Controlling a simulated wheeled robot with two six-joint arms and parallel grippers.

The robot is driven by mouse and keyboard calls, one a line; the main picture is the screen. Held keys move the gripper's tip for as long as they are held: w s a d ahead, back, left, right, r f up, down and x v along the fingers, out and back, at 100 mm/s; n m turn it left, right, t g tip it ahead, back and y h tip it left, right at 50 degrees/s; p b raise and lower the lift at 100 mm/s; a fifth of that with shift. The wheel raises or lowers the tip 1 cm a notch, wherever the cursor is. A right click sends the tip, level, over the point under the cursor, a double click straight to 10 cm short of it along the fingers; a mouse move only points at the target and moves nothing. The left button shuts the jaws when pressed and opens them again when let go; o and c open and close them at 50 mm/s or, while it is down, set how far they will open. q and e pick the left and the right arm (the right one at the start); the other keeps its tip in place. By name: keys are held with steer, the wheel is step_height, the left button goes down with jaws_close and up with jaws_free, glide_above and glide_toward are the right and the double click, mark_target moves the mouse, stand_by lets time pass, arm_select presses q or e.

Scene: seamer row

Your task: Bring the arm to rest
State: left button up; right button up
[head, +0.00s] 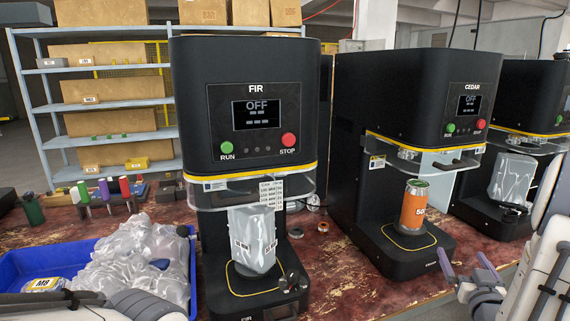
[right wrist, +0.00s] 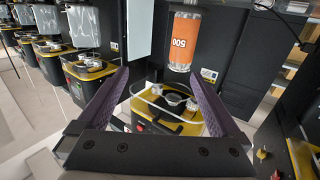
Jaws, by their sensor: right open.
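My right gripper (head: 468,266) is at the lower right of the head view, in front of the CEDAR machine (head: 400,130). Its two purple fingers stand wide apart. In the right wrist view my right gripper (right wrist: 160,92) is open with nothing between the fingers. The orange can (head: 414,206) marked 500 stands on the CEDAR machine's base, apart from the gripper; it also shows upside down in the right wrist view (right wrist: 183,40). Grey links of my left arm show at the lower left of the head view; the left gripper itself is out of the picture.
The FIR machine (head: 246,110) stands in the middle, its screen reading OFF, with a clear-wrapped item (head: 252,240) on its base. A blue bin (head: 40,262) of clear bags is at left. Another machine (head: 530,120) stands at far right.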

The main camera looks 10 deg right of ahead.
steer(key=w+a+f+n+g+y, duration=0.2)
steer(key=w+a+y, duration=0.1)
steer(key=w+a, duration=0.3)
steer(key=w+a+f+n+g+y, duration=0.15)
steer(key=w+a, duration=0.25)
steer(key=a, duration=0.4)
steer(key=s+a+f+n+g+y, duration=0.1)
steer(key=s+a+n+g+y, duration=0.1)
steer(key=a, duration=0.8)
steer(key=s+a+n+g+y, duration=0.2)
steer(key=a+g, duration=0.1)
steer(key=a, duration=0.7)
steer(key=s+a+r+n+g+y, duration=0.1)
steer(key=s+a+n+g, duration=0.2)
steer(key=s+a, duration=0.6)
steer(key=s+a+n+g, duration=0.2)
steer(key=s+a+g, duration=0.25)
steer(key=s, duration=0.85)
step_height(320, 180, up, 14)
steer(key=s+p, duration=0.1)
steer(key=p, duration=1.3)
steer(key=shift+s+a, duration=0.15)
steer(key=shift+s, duration=0.05)
steer(key=shift+n, duration=0.25)
